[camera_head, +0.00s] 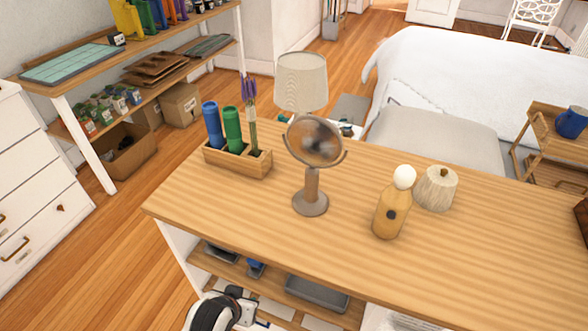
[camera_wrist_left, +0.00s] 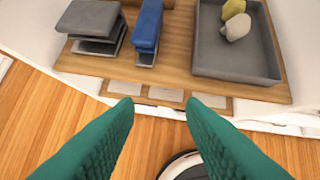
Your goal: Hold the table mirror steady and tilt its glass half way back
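The table mirror stands upright on the wooden table (camera_head: 450,265) in the head view, on a round brown base (camera_head: 310,205) with a short stem. Its round glass (camera_head: 315,140) sits in a curved bracket and faces roughly toward me; its exact tilt is hard to tell. My left gripper (camera_wrist_left: 160,105) shows in the left wrist view with two green fingers spread apart and nothing between them. It is in front of the lower shelf, away from the mirror, which is not in that view. My right gripper is not in view.
A wooden holder (camera_head: 240,165) with blue and green cylinders stands left of the mirror. A lamp (camera_head: 301,85) is behind it. A bottle-like wooden object (camera_head: 390,212) and a ribbed jar (camera_head: 436,188) stand to the right. The shelf below holds a grey tray (camera_wrist_left: 235,68). The table's front is clear.

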